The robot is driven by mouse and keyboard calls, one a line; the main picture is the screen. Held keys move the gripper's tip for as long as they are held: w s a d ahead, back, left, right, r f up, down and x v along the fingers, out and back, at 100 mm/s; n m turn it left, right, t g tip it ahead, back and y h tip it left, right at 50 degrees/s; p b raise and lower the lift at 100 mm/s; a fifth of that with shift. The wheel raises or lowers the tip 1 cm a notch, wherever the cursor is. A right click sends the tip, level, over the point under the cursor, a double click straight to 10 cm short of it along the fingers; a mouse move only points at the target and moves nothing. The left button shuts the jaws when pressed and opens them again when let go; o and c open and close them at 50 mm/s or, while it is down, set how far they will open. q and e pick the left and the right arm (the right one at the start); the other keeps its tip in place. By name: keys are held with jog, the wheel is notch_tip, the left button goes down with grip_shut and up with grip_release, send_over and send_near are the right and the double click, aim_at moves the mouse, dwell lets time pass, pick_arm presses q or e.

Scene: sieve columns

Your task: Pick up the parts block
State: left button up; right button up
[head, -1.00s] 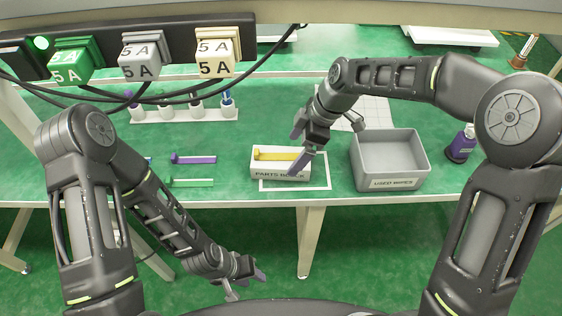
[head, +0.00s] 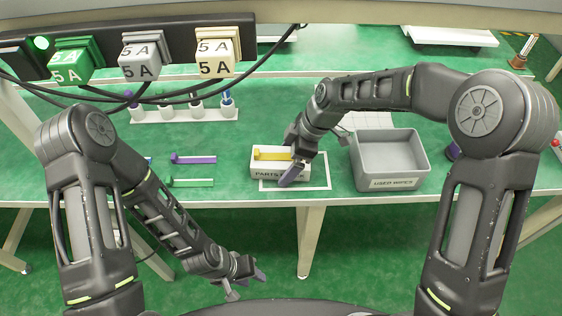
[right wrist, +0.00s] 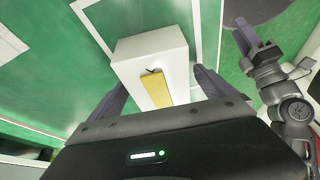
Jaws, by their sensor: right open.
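The parts block (head: 262,168) is a white block with printed lettering on its front and a yellow piece (head: 272,153) on its top. My left gripper (head: 256,274) is low, in front of the table's edge, away from the block.
A grey bin (head: 390,165) labelled for used wipes stands right of the block. A purple piece (head: 194,160) and a green piece (head: 190,182) lie to its left. A rack (head: 183,114) with several tubes stands behind. Black cables hang at the upper left.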

aim_at(287, 157)
jog(key=shift+c, duration=0.4)
jog(key=c, duration=1.5)
jog(key=shift+r, duration=0.1)
notch_tip(287, 157, up, 10)
jog(key=shift+f, duration=0.1)
dwell(0.7)
jog(key=shift+f+b, duration=3.75)
jog(key=shift+f, duration=1.05)
jog(key=shift+f, duration=0.2)
